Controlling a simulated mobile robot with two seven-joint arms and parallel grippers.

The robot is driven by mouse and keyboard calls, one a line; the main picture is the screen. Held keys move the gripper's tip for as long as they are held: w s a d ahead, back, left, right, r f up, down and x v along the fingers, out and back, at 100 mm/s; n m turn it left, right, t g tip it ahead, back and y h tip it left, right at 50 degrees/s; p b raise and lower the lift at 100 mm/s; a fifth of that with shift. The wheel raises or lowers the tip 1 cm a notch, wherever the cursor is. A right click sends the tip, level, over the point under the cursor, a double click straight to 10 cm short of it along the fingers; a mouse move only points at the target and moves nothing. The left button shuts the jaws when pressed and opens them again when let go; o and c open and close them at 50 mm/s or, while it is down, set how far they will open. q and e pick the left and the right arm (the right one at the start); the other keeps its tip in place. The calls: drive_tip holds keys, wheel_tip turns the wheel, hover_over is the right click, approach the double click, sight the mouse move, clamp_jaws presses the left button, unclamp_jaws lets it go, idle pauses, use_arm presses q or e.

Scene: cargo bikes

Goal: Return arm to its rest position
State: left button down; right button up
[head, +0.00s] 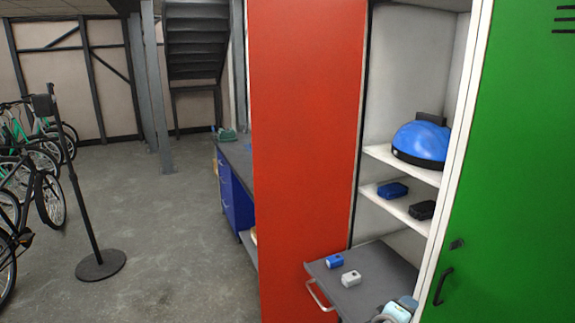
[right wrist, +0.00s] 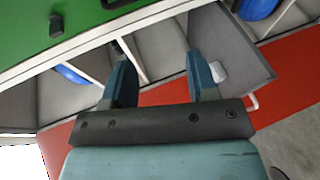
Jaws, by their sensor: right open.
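My right gripper (right wrist: 160,75) is open in the right wrist view, with its two teal fingers apart and nothing between them. It points at the open locker, near the pulled-out grey drawer (right wrist: 228,40). In the head view, a pale blue and white piece at the bottom edge, which looks like part of my right arm, overlaps the front of the drawer (head: 375,285). My left gripper is not in view.
The red door (head: 305,130) and green door (head: 510,170) flank the locker. A stand (head: 100,264) and bikes are left; the floor between is clear.

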drive_tip(key=s+a+f+y, duration=0.3)
drive_tip(key=s+f+y, duration=0.2)
drive_tip(key=s+f, duration=0.4)
drive_tip(key=s+a+f+m+y, duration=0.1)
drive_tip(key=s+a+f+y, duration=0.1)
drive_tip(key=s, duration=0.4)
drive_tip(key=s+a+f+m+y+p, duration=0.1)
drive_tip(key=s+a+f+m+y, duration=0.1)
drive_tip(key=s+y, duration=0.2)
drive_tip(key=s+a+f+m+t+y, duration=0.1)
drive_tip(key=s+a+f+y, duration=0.1)
drive_tip(key=s, duration=0.8)
drive_tip(key=shift+s+a+m+y, duration=0.2)
drive_tip(key=shift+a+m+y, duration=0.1)
drive_tip(key=shift+a+y, duration=0.3)
